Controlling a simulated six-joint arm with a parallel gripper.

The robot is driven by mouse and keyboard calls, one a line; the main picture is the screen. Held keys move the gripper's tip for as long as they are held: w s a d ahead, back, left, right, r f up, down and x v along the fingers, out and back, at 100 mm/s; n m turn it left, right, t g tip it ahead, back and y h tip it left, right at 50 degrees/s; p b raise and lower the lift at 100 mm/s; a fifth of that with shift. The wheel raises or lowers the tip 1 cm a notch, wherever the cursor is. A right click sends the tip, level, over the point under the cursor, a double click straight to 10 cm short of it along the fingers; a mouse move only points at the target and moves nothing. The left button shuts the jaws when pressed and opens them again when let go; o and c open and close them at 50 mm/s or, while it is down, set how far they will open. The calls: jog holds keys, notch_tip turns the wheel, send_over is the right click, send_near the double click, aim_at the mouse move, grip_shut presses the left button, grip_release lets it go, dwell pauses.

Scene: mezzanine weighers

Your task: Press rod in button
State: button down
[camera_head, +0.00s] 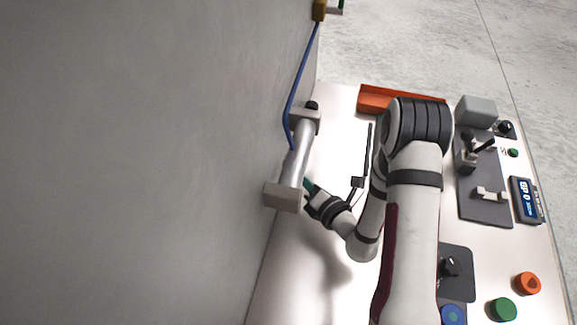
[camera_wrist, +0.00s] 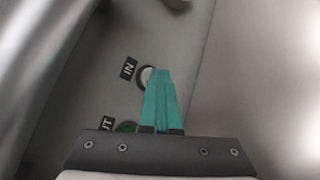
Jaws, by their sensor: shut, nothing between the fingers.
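In the wrist view, a pale round button (camera_wrist: 147,74) beside a black "IN" label (camera_wrist: 129,69) sits on a grey panel (camera_wrist: 100,95). My gripper (camera_wrist: 159,72) has its teal fingers shut together and empty. Its tips overlap the right side of that button in the picture; I cannot tell whether they touch it. A green button (camera_wrist: 126,127) beside a partly hidden label ending in "UT" (camera_wrist: 108,123) is lower down, mostly covered by the gripper. In the head view, my gripper (camera_head: 310,185) is by the lower end of a silver cylinder (camera_head: 299,155); the buttons cannot be made out there.
The cylinder runs between two grey blocks (camera_head: 284,196) beside the wall (camera_head: 150,160). A blue hose (camera_head: 297,80) runs up from it. A thin black stand (camera_head: 367,150) is right of the cylinder. Orange (camera_head: 527,283) and green (camera_head: 502,309) round pieces lie at lower right.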

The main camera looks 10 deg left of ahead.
jog(key=shift+d, duration=0.7)
jog(key=shift+d, duration=2.55)
